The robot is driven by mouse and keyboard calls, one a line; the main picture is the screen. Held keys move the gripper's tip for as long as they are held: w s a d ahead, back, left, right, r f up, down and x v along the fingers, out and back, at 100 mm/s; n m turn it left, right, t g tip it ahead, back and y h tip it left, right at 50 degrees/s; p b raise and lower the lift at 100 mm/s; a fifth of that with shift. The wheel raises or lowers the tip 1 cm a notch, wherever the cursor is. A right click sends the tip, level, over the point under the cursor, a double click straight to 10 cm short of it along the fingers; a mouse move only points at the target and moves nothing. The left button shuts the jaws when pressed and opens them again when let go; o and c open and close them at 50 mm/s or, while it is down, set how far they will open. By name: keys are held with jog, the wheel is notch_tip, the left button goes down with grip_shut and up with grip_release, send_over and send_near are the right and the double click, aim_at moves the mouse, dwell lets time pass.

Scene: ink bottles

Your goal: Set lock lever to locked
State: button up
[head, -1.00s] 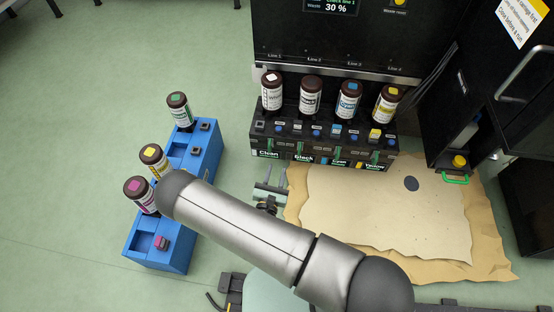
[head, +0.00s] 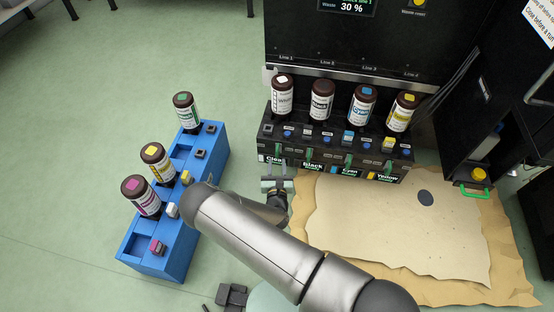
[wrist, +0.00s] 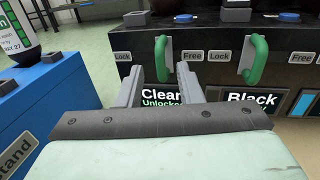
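The black ink dock (head: 335,168) has green levers on its front, with "Lock" to the left and "Free" to the right of each. The Clean lever (wrist: 162,60) hangs roughly vertical, and the plate (wrist: 163,97) below it reads "Clean Unlocked". The Black lever (wrist: 255,60) is to its right, slanting down to the left. My gripper (wrist: 160,88) is open and empty, with its fingers pointing at the dock just below and in front of the Clean lever. Its gap to the lever is hard to judge. In the head view, my gripper (head: 277,182) is at the dock's front left corner.
Several bottles, including the white-capped bottle (head: 282,95), stand upright on the dock. A blue stand (head: 180,245) with three bottles is at left, close to my arm. A tan sheet (head: 380,225) lies right of my gripper. A green handle (head: 475,191) is at far right.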

aim_at(277, 154)
jog(key=shift+w+a+b, duration=0.1)
jog(key=shift+w+b, duration=0.45)
jog(key=shift+w, duration=1.65)
